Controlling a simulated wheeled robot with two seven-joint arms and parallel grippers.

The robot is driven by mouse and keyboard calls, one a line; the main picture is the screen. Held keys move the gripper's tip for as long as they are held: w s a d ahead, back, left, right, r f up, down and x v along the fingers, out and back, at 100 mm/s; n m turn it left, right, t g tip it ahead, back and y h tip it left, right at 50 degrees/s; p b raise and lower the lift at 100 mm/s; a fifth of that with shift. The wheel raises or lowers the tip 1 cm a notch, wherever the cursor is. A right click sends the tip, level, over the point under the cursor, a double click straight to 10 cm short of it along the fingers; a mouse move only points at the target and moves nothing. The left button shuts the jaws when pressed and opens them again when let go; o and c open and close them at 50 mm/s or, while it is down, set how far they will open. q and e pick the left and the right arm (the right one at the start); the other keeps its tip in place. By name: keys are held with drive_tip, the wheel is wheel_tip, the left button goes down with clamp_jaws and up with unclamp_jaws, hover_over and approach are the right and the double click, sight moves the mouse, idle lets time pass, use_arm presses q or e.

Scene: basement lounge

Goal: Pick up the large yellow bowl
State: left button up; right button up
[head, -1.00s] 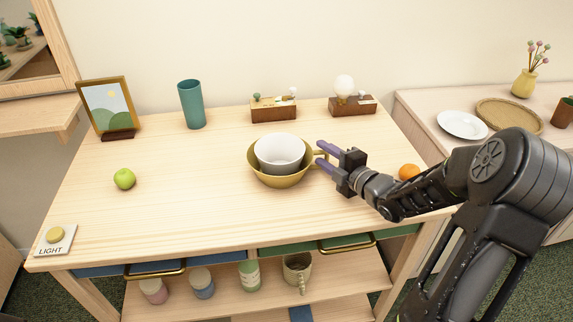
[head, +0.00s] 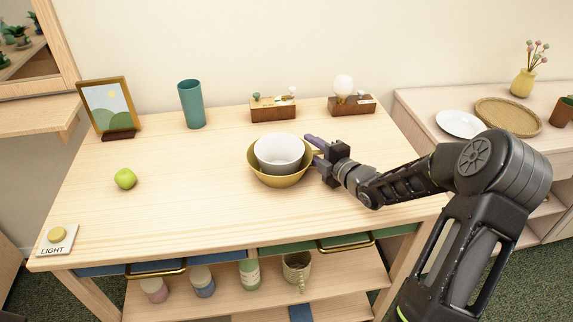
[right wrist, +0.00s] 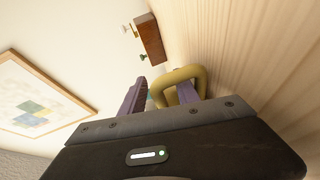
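The large yellow bowl (head: 282,181) stands on the wooden table, with a white bowl (head: 280,150) nested in it. Its looped handle, on the right side, is largely hidden by my gripper in the head view. My right gripper (head: 313,147) is at that handle, fingers pointing left toward the bowl. In the right wrist view the yellow handle (right wrist: 166,79) lies between the two purple fingers, which are apart. One finger partly shows through the loop; I cannot tell whether either touches it. My left gripper is not in view.
A green apple (head: 125,179) and a light button (head: 57,238) are on the left. A picture frame (head: 107,105), teal cup (head: 191,104) and two wooden-based items (head: 273,109) line the back. The table's front middle is clear.

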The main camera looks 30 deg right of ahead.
drive_tip(key=shift+c, duration=0.4)
clamp_jaws()
idle(0.4)
